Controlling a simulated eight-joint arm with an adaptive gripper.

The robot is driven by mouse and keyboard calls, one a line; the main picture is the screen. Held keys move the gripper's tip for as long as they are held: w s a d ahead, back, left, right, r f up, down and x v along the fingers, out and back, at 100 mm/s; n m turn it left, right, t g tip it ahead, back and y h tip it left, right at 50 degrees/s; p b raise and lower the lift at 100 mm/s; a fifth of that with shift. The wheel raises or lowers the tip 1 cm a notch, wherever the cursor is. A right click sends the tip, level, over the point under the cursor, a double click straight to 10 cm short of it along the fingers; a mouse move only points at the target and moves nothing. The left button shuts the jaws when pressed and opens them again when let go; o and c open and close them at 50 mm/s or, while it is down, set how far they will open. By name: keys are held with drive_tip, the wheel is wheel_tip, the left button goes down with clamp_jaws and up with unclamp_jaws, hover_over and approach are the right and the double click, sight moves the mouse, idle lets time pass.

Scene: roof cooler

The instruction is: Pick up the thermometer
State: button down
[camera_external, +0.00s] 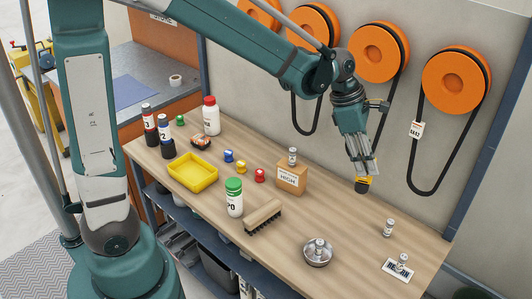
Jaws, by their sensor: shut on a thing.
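No other thing in view can be told as a thermometer.
A cardboard box (292,178) with a small canister (292,156) on top stands left of my gripper. The bench (335,215) before my gripper is clear.

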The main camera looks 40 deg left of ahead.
wheel_tip(320, 180, up, 9)
idle(0.4)
